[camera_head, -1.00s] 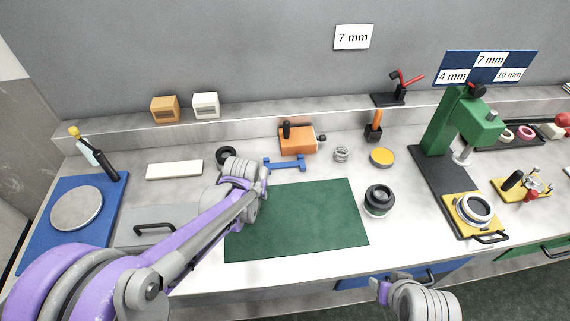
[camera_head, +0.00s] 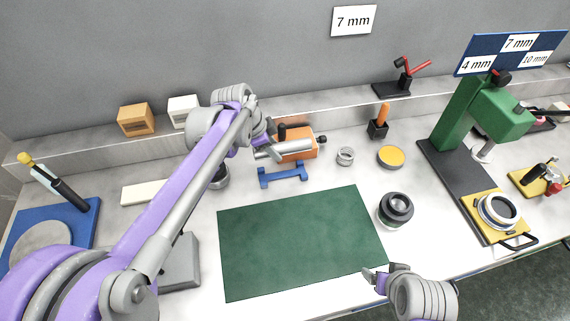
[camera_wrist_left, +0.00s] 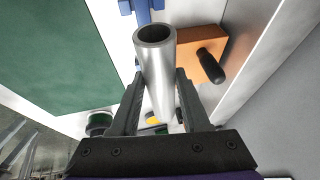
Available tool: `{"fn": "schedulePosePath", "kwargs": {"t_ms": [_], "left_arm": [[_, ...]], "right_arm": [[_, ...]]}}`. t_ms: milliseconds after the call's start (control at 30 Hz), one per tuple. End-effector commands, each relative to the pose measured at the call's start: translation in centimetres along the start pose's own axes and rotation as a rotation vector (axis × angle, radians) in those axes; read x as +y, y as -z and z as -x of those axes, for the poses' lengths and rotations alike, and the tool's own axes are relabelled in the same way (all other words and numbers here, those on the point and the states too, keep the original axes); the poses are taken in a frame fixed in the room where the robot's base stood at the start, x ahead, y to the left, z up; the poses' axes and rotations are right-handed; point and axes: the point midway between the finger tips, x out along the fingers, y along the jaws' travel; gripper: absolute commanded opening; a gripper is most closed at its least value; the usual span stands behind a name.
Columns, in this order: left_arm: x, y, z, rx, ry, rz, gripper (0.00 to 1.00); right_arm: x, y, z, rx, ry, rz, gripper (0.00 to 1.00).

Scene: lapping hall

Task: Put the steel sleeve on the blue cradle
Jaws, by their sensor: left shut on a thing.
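The steel sleeve (camera_wrist_left: 155,75) is a hollow silver tube. My left gripper (camera_head: 268,148) is shut on it, and the left wrist view shows it between the two dark fingers, its open end pointing away from the wrist. In the head view the sleeve (camera_head: 270,153) is partly hidden by the gripper, just behind the blue cradle (camera_head: 283,176) and apart from it as far as I can tell. The cradle has two raised ends and stands empty; its edge shows in the left wrist view (camera_wrist_left: 150,5). My right gripper (camera_head: 382,277) is low, near the bench front.
An orange block (camera_head: 298,145) with a black knob is close behind the sleeve. A green mat (camera_head: 300,240) lies bare in front of the cradle. A small steel ring (camera_head: 345,156), a yellow-topped disc (camera_head: 390,157) and a black round part (camera_head: 396,209) stand to the right.

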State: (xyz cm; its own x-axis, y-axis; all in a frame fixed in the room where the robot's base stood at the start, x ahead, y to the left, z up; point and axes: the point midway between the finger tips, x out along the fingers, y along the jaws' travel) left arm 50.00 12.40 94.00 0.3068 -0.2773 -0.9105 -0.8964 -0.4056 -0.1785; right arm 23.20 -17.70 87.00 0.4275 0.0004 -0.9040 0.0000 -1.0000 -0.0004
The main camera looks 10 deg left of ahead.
Motion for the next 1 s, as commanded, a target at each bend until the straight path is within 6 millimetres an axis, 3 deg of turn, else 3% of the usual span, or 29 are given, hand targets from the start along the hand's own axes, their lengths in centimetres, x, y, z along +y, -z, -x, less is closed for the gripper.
{"fn": "schedulePosePath", "kwargs": {"t_ms": [300,733,1000], "left_arm": [[0.8,-1.6,-4.3,0.008,-0.004,-0.034,0.0],[1.7,-3.4,-8.6,0.007,-0.004,-0.033,0.0],[1.8,-3.5,-8.8,0.007,-0.003,-0.032,0.0]], "right_arm": [[0.0,-0.4,-0.6,-0.003,0.0,0.0,0.81],[0.0,-0.7,-1.0,-0.004,0.0,0.0,0.81],[0.0,-0.7,-1.0,-0.004,0.0,0.0,0.81]]}}
